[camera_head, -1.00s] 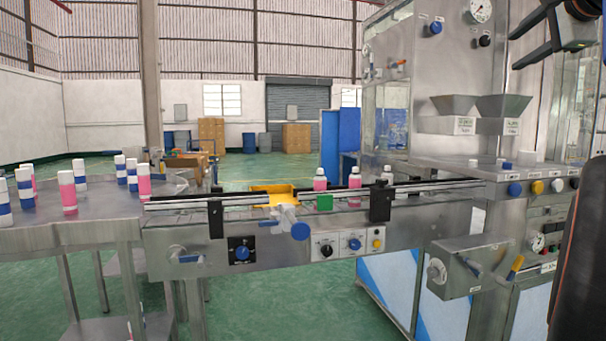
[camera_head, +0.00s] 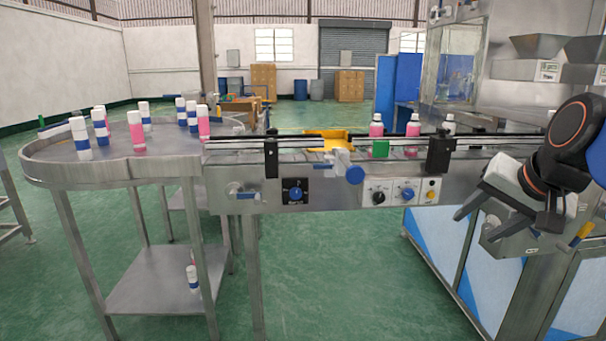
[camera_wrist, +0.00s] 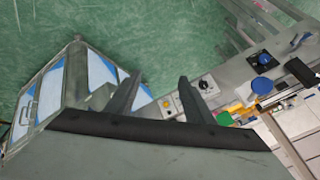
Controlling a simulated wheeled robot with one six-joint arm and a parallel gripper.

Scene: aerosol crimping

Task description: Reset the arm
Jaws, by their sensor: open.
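My gripper (camera_head: 487,228) is at the right in the head view, in front of the machine's lower cabinet, with its fingers pointing down and to the left. It is open, and nothing shows between its fingers. In the wrist view my gripper's two fingers (camera_wrist: 153,100) stand apart, with green floor and part of the conveyor's grey side beyond them.
The conveyor (camera_head: 330,185) carries pink bottles (camera_head: 376,127) and a green block (camera_head: 381,148). A yellow part (camera_head: 326,136) sits behind its rail. The round steel table (camera_head: 120,168) at the left holds several bottles. The filling machine (camera_head: 510,85) stands at the right. Green floor in front is clear.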

